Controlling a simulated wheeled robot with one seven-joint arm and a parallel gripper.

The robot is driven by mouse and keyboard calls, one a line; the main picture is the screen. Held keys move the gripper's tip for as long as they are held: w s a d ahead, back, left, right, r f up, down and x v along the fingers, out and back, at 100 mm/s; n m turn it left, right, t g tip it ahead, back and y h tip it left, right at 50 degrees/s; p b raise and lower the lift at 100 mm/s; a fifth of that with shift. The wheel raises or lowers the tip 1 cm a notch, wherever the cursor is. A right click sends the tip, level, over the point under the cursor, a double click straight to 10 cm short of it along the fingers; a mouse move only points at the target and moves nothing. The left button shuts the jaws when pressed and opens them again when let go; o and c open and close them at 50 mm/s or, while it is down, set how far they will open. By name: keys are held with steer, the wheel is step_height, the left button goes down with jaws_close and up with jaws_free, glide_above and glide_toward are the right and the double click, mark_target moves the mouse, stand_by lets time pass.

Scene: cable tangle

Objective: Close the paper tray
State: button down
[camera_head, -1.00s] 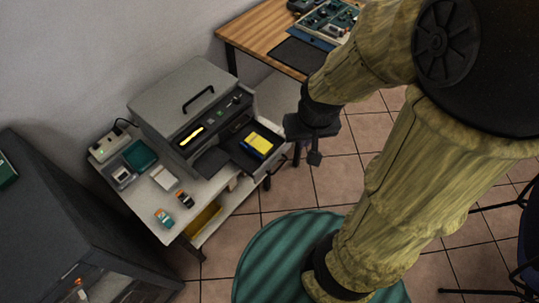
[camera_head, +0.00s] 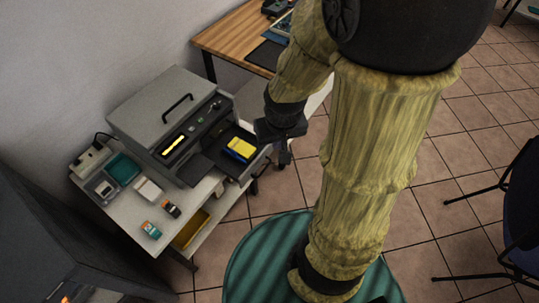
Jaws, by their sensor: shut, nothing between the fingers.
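The paper tray (camera_head: 234,169) is a dark drawer pulled out of the front of the grey printer (camera_head: 158,108). A yellow and blue pack (camera_head: 240,148) lies in it. My gripper (camera_head: 284,158) is shut and empty, pointing down just right of the tray's outer end. A small gap seems to show between them, but I cannot tell whether they touch.
The printer stands on a white table (camera_head: 186,230) with a power strip, a teal box and several small items at its left. A wooden desk (camera_head: 231,41) is behind. A dark cabinet (camera_head: 60,220) stands at left.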

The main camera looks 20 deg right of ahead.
steer(key=w+d+f+m+t+y+b, duration=0.1)
steer(key=w+d+f+m+y+b, duration=0.1)
steer(key=f, duration=0.6)
steer(key=w+d+f+m+t+y+b, duration=0.2)
steer(key=w+d+f+m, duration=0.1)
steer(key=f, duration=0.5)
steer(key=w+d+f+m+t+y+b, duration=0.1)
steer(key=w+d+f+m+t+b, duration=0.1)
steer(key=d+f+m, duration=0.3)
step_height(320, 180, down, 4)
steer(key=shift+w+d+f+y+b, duration=0.1)
steer(key=shift+w+d+y+b, duration=0.3)
steer(key=shift+b, duration=0.2)
steer(key=shift+a, duration=0.1)
glide_toward(263, 155)
steer(key=x, duration=0.5)
steer(key=shift+s+f, duration=0.15)
steer(key=shift+f, duration=0.1)
steer(key=shift+w+a, duration=0.15)
steer(key=shift+w, duration=0.35)
